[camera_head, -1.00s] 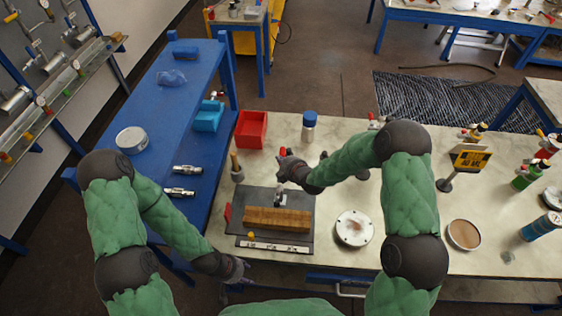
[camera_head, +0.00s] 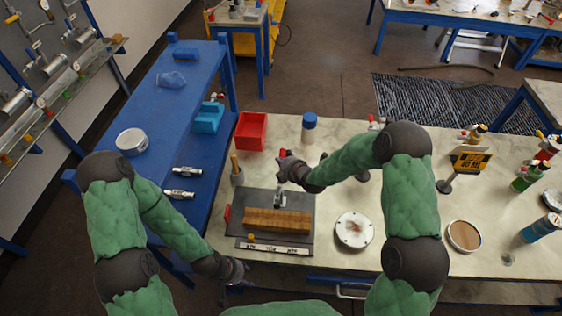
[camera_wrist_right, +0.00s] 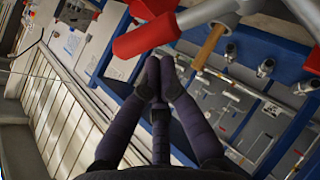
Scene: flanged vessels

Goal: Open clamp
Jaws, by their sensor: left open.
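The clamp (camera_head: 279,198) is a small grey metal toggle clamp at the back edge of a dark plate, behind a brown block (camera_head: 278,220). My right gripper (camera_head: 284,164) is over it in the head view and hides part of it. A red handle end (camera_head: 284,152) shows just beyond the gripper. In the right wrist view, the red grips (camera_wrist_right: 147,35) and grey metal arms lie just ahead of my right fingertips (camera_wrist_right: 158,72), which are together with nothing visible between them. My left gripper (camera_head: 236,271) is open and empty at the table's front left edge.
A red bin (camera_head: 251,130) and a blue-capped jar (camera_head: 309,127) stand behind the plate. A tool holder (camera_head: 237,174) stands left of the clamp. A white flange disc (camera_head: 355,230) lies to the right. A blue bench (camera_head: 150,115) adjoins the table at left.

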